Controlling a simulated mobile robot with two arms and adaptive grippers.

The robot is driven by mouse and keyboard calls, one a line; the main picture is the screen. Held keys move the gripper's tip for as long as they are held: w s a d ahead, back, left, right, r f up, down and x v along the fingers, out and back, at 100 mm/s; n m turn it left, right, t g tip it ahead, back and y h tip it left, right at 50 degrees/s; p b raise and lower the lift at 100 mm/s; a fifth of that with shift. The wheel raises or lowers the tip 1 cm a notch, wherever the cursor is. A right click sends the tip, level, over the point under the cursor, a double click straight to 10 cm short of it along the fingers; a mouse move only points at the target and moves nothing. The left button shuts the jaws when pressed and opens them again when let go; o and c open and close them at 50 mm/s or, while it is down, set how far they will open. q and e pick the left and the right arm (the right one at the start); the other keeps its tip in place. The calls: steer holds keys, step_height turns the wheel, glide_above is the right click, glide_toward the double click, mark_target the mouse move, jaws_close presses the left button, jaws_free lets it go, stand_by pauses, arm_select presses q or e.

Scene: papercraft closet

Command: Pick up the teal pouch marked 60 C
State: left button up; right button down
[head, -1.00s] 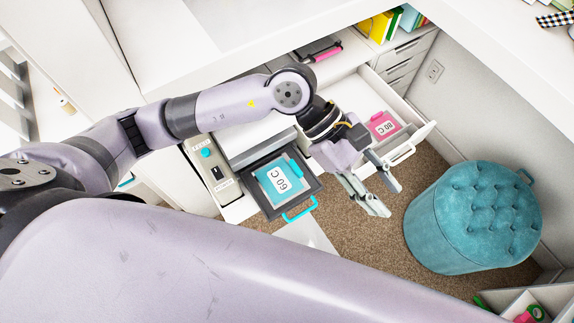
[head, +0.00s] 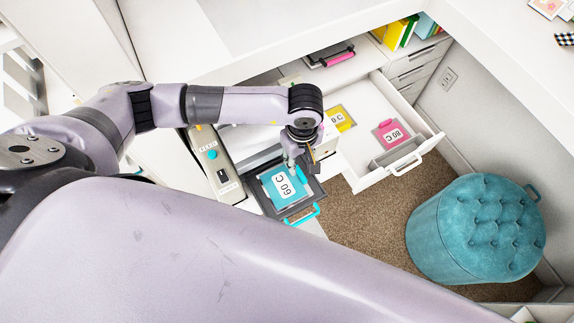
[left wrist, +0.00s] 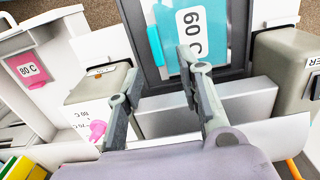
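The teal pouch marked 60 C (head: 272,192) lies flat in a dark grey tray (head: 312,194) with a teal handle, which sticks out from a white and grey machine. In the left wrist view the pouch (left wrist: 212,52) shows its white label and a teal tab at its left. My left gripper (head: 291,168) is over the pouch's upper right part in the head view, pointing down. In the left wrist view its two fingers (left wrist: 158,62) stand apart with nothing between them. I cannot tell whether a fingertip touches the pouch. My right gripper is not in view.
An open white drawer (head: 362,172) holds a pink pouch marked 80 C (head: 388,133) and a yellow pouch (head: 341,118). The machine's panel (head: 213,165) stands left of the tray. A teal tufted stool (head: 470,235) stands on the brown carpet (head: 360,225) at the right.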

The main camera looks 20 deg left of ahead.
mark_target(300, 171)
arm_select(q)
steer(key=shift+f, duration=0.75)
steer(key=f, duration=0.1)
steer(key=f+p, duration=0.1)
steer(key=f, duration=0.2)
steer(key=shift+d+f+p, duration=0.25)
steer(key=shift+f+p, duration=0.15)
steer(key=shift+f, duration=0.25)
steer(key=shift+w, duration=0.1)
steer(key=shift+c, duration=0.4)
steer(key=c, duration=0.7)
jaws_close()
